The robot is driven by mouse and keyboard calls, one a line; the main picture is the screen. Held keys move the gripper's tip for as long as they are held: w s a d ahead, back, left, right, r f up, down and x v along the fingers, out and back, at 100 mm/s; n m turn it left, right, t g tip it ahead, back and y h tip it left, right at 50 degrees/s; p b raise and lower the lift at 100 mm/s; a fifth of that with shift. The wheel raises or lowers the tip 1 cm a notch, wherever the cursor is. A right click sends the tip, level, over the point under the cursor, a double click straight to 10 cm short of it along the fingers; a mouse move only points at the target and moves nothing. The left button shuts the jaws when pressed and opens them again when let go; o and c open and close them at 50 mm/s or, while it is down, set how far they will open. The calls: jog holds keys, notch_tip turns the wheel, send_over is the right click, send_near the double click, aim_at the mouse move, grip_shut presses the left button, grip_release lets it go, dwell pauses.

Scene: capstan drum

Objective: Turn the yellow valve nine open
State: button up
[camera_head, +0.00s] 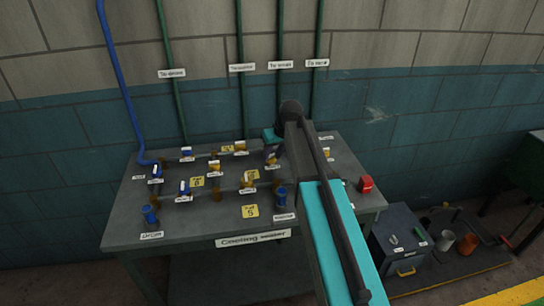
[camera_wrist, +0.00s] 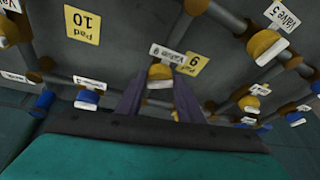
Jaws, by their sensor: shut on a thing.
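The yellow valve (camera_wrist: 160,71) shows between my two fingers in the wrist view, with a white label (camera_wrist: 167,54) and a yellow pad tag (camera_wrist: 191,63) that appears to read 9, both upside down. My gripper (camera_wrist: 158,80) has a purple finger on each side of this valve and is shut on it; the pale edge of the handle lies between the fingers. In the head view my gripper (camera_head: 272,143) is at the back right of the bench, and my arm hides much of the spot. I cannot tell how far the valve is turned.
The grey bench (camera_head: 128,217) carries several blue and yellow valves on pipes. Another yellow valve (camera_wrist: 264,46) and a pad tag marked 10 (camera_wrist: 82,23) lie near the gripper. A red box (camera_head: 366,184) sits at the bench's right edge. A grey cabinet (camera_head: 400,238) stands beyond.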

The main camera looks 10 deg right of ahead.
jog(key=n, duration=0.2)
jog(key=n+g+y+b, duration=0.1)
jog(key=shift+w+d+n, duration=0.25)
jog(key=shift+d+n, duration=0.1)
jog(key=shift+n, duration=0.05)
jog(key=n+g+y+b, duration=0.1)
jog(key=n, duration=0.2)
jog(key=shift+w+d, duration=0.1)
jog(key=shift+w, duration=0.05)
jog(key=n+g+b, duration=0.1)
jog(key=n, duration=0.2)
jog(key=shift+w+n, duration=0.15)
jog(key=shift+n, duration=0.15)
jog(key=shift+n+g+y, duration=0.3)
jog(key=shift+n+g, duration=0.2)
jog(key=shift+n, duration=0.5)
jog(key=o, duration=1)
jog(key=b+v, duration=0.3)
jog(key=v, duration=1)
jog(key=shift+r, duration=0.4)
